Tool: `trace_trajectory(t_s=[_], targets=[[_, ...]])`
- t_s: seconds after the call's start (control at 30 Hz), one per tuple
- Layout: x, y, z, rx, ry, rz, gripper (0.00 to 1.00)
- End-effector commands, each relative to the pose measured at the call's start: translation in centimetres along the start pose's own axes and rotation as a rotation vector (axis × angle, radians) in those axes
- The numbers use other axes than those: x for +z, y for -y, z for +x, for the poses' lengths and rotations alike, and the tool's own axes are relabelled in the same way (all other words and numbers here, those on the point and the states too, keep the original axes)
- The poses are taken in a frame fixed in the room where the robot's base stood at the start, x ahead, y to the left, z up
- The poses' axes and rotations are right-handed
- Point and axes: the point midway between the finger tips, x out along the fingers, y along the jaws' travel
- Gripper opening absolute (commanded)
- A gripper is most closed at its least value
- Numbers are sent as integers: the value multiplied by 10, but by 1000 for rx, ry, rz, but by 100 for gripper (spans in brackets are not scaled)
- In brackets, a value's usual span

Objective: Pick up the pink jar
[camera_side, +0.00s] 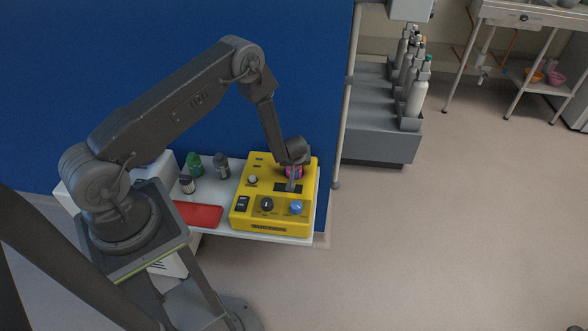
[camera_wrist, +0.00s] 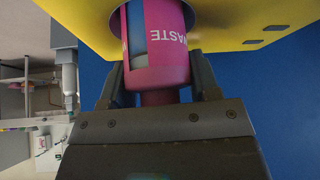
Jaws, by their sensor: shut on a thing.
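The pink jar (camera_side: 289,172) is at the back right of the yellow control box (camera_side: 249,218) in the side view, mostly hidden by my gripper (camera_side: 293,182). In the wrist view the pink jar (camera_wrist: 163,62) shows "WASTE" lettering and a blue-and-white label patch. My gripper (camera_wrist: 158,84) is shut on it, with one finger on each side of its narrower near end.
A green jar (camera_side: 195,165), a grey jar (camera_side: 221,166) and a small white-bodied jar (camera_side: 187,185) stand left of the box. A red mat (camera_side: 204,215) lies in front of them. Knobs, including a blue one (camera_side: 296,208), rise from the box. A blue screen (camera_side: 300,80) stands behind.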

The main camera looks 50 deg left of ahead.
Motion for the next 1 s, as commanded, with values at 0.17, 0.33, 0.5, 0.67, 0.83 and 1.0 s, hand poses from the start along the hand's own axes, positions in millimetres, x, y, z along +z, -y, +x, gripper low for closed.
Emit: trace_trajectory(t_s=[0.17,0.33,0.5,0.67,0.83,1.0], targets=[[0,0,0,0,-1,0,30],[-1,0,-1,1,-1,0,30],[-7,-1,-10,2,-3,-1,30],[-21,-1,-30,3,-5,-3,30],[-38,29,-46,-3,-2,-5,30],[-56,66,-61,-3,-2,-6,30]])
